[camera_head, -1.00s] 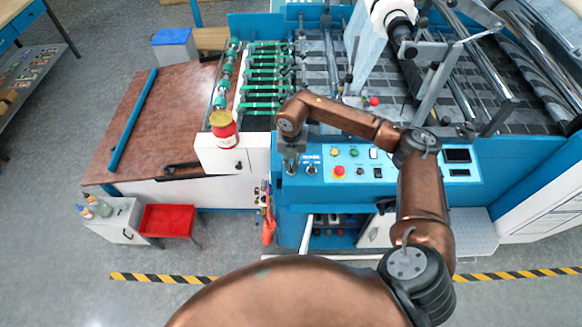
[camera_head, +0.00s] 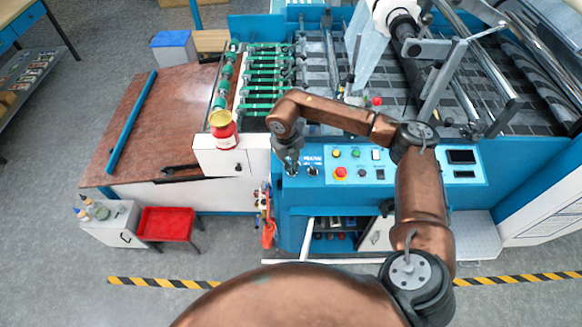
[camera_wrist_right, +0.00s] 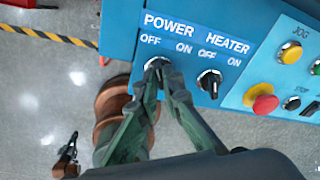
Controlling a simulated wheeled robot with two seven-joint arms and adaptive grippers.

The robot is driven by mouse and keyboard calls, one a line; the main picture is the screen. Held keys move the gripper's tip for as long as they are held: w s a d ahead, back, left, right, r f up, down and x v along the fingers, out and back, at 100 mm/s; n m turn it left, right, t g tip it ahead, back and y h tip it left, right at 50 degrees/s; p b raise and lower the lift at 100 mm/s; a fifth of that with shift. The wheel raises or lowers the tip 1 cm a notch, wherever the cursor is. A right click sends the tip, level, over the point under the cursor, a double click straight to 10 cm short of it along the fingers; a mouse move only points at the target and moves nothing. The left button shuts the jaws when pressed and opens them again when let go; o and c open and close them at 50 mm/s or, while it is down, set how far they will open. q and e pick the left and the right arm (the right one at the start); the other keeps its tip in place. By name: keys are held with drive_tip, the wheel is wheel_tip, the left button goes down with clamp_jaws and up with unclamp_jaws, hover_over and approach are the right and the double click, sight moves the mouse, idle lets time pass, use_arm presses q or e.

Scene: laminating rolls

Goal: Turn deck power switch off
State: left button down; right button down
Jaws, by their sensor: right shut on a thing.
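The deck power switch (camera_wrist_right: 157,63) is a round knob with a pale ring on the blue panel, under the label POWER with OFF at left and ON at right. My right gripper (camera_wrist_right: 163,68) is shut on it; the fingertips cover most of the knob, so I cannot tell which way it points. In the head view my right gripper (camera_head: 291,168) reaches down onto the left end of the control panel (camera_head: 400,179) and hides the power switch. My left gripper is not in view.
The black heater switch (camera_wrist_right: 209,82) sits close to the right of the gripper. A red mushroom button (camera_wrist_right: 264,101) and a yellow button (camera_wrist_right: 291,52) lie farther right. A red-bodied can (camera_head: 224,135) stands on the white cabinet left of the panel.

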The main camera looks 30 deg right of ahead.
drive_tip(key=shift+w+r, duration=0.1)
drive_tip(key=c, duration=2.1)
unclamp_jaws()
drive_tip(key=r, duration=0.4)
drive_tip(key=a+r, duration=0.1)
drive_tip(key=r, duration=0.6)
drive_tip(key=shift+a+r, duration=0.15)
drive_tip(key=shift+r, duration=0.25)
